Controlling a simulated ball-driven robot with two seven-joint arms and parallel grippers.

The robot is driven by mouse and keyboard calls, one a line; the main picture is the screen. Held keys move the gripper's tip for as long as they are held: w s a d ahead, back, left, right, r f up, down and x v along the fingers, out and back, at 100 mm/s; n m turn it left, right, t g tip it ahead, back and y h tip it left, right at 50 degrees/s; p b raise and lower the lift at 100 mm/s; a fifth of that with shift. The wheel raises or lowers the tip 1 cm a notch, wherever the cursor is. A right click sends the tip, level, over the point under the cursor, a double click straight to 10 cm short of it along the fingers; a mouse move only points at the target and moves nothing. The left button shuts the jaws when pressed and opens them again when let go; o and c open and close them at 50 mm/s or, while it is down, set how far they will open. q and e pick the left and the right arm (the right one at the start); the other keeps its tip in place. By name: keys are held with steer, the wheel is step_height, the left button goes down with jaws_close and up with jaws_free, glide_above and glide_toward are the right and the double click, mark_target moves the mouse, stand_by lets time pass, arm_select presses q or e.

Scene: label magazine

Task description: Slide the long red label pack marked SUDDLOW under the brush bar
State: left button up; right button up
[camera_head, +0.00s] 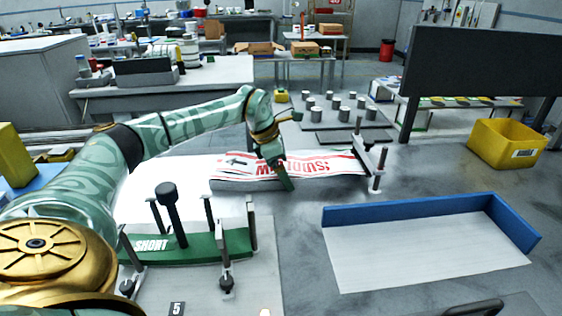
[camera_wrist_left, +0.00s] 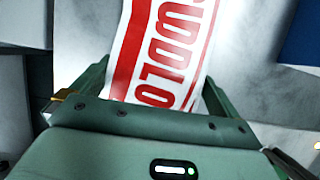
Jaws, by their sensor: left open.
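The long red and white label pack (camera_head: 335,165) lies across the middle of the head view, its lettering upside down there and partly hidden by my gripper. Its right end lies at a low bar on posts (camera_head: 372,166), which seems to be the brush bar. I cannot tell if the pack is under it. My left gripper (camera_head: 279,172) is over the pack, left of its middle. In the left wrist view the pack (camera_wrist_left: 165,45) shows part of the word, running between the open fingers of the gripper (camera_wrist_left: 155,85). My right gripper is not in view.
A blue-walled tray (camera_head: 420,209) lies at right. A yellow bin (camera_head: 505,143) and dark panel (camera_head: 480,65) stand beyond. Grey cylinders (camera_head: 316,114) stand behind.

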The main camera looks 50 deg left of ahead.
mark_target(315, 168)
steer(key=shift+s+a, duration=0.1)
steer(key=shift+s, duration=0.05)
arm_select(q)
steer(key=c, duration=1.3)
steer(key=shift+w+d+p, duration=0.15)
steer(key=shift+w+d, duration=0.6)
steer(key=shift+w, duration=0.2)
steer(key=shift+w+d+p, duration=0.15)
steer(key=shift+w+d, duration=0.6)
steer(key=shift+w, duration=0.15)
steer(key=shift+c, duration=0.2)
steer(key=shift+w+d, duration=0.6)
steer(key=shift+w, duration=0.15)
steer(key=shift+w+d+r, duration=0.1)
steer(key=shift+w+d, duration=0.25)
steer(key=shift+d, duration=0.05)
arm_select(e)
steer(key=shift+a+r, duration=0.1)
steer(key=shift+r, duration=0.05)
